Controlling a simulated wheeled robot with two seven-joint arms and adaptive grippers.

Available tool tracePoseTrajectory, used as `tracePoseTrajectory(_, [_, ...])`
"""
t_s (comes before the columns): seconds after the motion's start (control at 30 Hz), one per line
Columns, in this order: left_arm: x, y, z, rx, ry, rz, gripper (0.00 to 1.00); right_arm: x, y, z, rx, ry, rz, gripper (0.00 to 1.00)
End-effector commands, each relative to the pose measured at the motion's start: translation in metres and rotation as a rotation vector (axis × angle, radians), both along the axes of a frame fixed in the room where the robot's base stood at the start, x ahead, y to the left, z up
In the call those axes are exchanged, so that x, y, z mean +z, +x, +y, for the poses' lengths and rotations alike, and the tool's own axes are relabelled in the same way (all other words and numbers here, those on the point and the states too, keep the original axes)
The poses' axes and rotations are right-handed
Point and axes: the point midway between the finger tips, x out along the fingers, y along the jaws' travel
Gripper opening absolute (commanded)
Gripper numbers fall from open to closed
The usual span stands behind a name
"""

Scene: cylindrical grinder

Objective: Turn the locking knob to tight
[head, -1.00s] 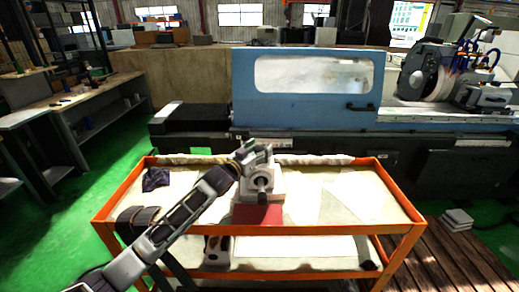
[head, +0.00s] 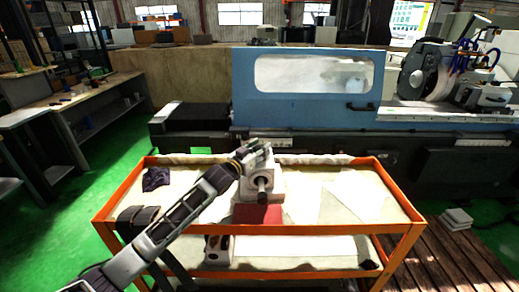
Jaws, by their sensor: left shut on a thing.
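A small grey-white unit with a round dark-centred front (head: 261,186) stands on a red block (head: 257,214) on the orange cart. My left arm reaches in from the lower left. My left gripper (head: 258,154) is at the top of the unit, with its fingers closed together there. It is shut on a small part at the unit's top, which I take to be the locking knob. The fingers hide the knob, so its turn position cannot be seen. My right gripper is not in view.
The orange cart (head: 310,229) has a raised rim and a lower shelf. A dark cloth (head: 156,178) lies at its left, and the right half of its top is mostly clear. The blue grinder (head: 307,106) stands behind.

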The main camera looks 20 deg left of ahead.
Motion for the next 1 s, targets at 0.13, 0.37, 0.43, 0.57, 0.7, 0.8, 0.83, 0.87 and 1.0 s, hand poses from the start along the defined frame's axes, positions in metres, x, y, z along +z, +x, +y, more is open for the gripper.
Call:
tracePoseTrajectory(0.13, [0.002,0.0,-0.001,-0.028,0.003,0.0,0.14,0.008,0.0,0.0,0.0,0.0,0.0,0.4])
tracePoseTrajectory(0.37, [0.002,0.0,-0.001,-0.076,0.004,-0.001,0.14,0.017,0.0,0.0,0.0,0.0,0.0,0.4])
tracePoseTrajectory(0.43, [0.002,0.0,-0.001,-0.089,0.004,0.0,0.14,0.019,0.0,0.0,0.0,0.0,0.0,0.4])
tracePoseTrajectory(0.57, [0.002,0.0,-0.002,-0.114,0.004,-0.001,0.14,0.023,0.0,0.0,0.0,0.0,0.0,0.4])
tracePoseTrajectory(0.7, [0.001,0.0,-0.001,-0.131,0.001,0.0,0.14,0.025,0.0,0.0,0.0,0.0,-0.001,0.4])
tracePoseTrajectory(0.8, [0.001,0.0,-0.001,-0.137,-0.001,0.0,0.14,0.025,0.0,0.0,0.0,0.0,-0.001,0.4])
tracePoseTrajectory(0.83, [0.001,0.0,-0.001,-0.137,-0.002,0.001,0.14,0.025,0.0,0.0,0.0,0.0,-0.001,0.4])
tracePoseTrajectory(0.87, [0.001,0.0,-0.001,-0.137,-0.002,0.0,0.14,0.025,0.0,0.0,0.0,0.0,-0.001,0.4])
tracePoseTrajectory(1.0, [0.0,0.0,-0.001,-0.137,-0.002,0.0,0.14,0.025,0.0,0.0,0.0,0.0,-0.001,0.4])
